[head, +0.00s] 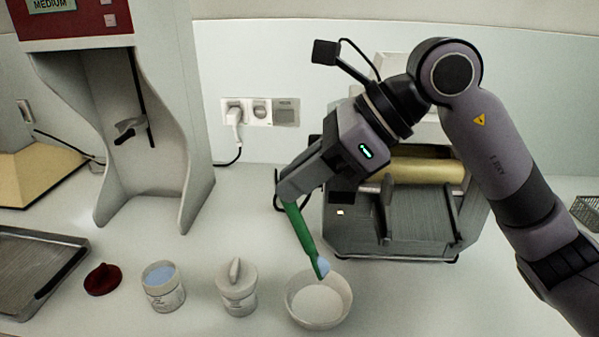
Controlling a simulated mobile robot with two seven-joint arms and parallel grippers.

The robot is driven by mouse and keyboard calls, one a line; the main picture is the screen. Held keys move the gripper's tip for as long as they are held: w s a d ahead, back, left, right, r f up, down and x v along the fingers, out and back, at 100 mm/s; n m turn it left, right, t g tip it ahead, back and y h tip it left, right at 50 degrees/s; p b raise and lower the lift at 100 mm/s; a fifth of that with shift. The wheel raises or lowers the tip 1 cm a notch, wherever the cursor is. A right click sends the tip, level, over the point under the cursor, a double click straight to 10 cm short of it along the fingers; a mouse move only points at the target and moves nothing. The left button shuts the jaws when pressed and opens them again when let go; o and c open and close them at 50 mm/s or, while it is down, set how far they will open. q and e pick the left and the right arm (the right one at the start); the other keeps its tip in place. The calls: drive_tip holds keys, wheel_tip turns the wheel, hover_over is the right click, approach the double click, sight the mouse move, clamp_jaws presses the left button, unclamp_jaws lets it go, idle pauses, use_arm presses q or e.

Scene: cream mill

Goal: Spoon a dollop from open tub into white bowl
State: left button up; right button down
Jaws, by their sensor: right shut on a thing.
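My right gripper (287,191) is shut on a green spoon (302,230) and holds it tilted, tip down, over the white bowl (337,309). A pale blue dollop (323,266) clings to the spoon's lower end, at or just above the bowl's far rim; I cannot tell whether it touches. The bowl has a whitish, slightly grainy inside. The open tub (165,297) stands to the left, with pale blue content (159,274) showing at its top. My left gripper does not show.
A second white tub (237,290) with a pale object on top stands between the open tub and the bowl. A dark red lid (102,280) lies left. A metal tray (30,262) is at far left. A grey roller machine (400,225) stands behind the bowl, a tall machine (190,130) behind the tubs.

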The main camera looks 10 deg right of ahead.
sight(305, 223)
drive_tip(key=shift+f+b, duration=1)
drive_tip(key=shift+f, duration=0.7)
wheel_tip(305, 223, down, 4)
drive_tip(key=b, duration=0.4)
drive_tip(key=shift+f, duration=0.25)
drive_tip(key=shift+f+b, duration=0.6)
drive_tip(key=shift+b, duration=0.05)
idle(0.7)
drive_tip(key=shift+r+p, duration=3)
drive_tip(key=shift+r, duration=1.35)
drive_tip(key=shift+f, duration=0.1)
